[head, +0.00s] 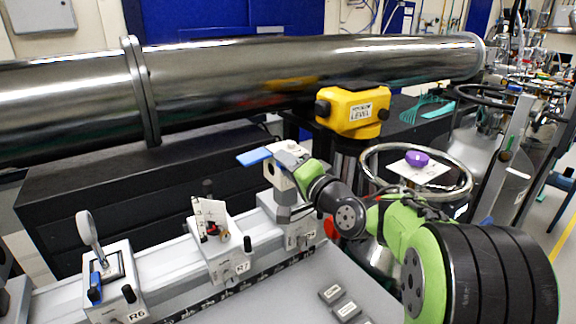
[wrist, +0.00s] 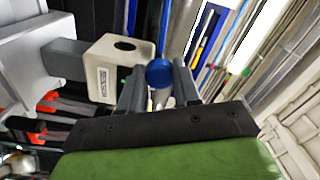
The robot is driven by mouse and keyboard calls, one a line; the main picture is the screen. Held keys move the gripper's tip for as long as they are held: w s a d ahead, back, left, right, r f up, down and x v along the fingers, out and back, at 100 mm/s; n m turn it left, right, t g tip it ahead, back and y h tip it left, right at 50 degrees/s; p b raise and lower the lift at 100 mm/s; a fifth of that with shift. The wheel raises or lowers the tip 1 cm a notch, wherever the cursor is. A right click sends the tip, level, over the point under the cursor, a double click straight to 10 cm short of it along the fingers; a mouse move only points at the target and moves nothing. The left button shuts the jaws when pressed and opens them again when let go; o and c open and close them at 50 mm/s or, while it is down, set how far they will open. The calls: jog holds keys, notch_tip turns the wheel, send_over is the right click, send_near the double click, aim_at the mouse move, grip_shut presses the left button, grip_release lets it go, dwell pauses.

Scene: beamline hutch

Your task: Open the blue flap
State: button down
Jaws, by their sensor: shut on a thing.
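The blue flap (head: 254,156) sticks out to the left, roughly level, at the top of a white box (head: 279,176) on the rightmost rail mount. My gripper (head: 288,156) comes in from the right and is shut on the flap. In the wrist view the rounded blue flap (wrist: 159,73) sits between the two grey fingers of my gripper (wrist: 160,82). The white box (wrist: 124,62), with a dark round hole in one face, is just left of the fingers there. Part of the flap is hidden by the fingers in the head view.
Mounts marked R6 (head: 113,285) and R7 (head: 222,246) stand along the rail to the left. A yellow level (head: 352,111) stands behind my gripper. A large metal tube (head: 250,80) crosses the back. Small grey blocks (head: 331,294) lie on the table.

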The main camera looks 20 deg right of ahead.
jog(key=c, duration=0.8)
grip_release()
jog(key=shift+s, duration=0.1)
jog(key=b+v, duration=0.2)
jog(key=v, duration=1.3)
jog(key=shift+s+d, duration=0.1)
jog(key=shift+s, duration=0.15)
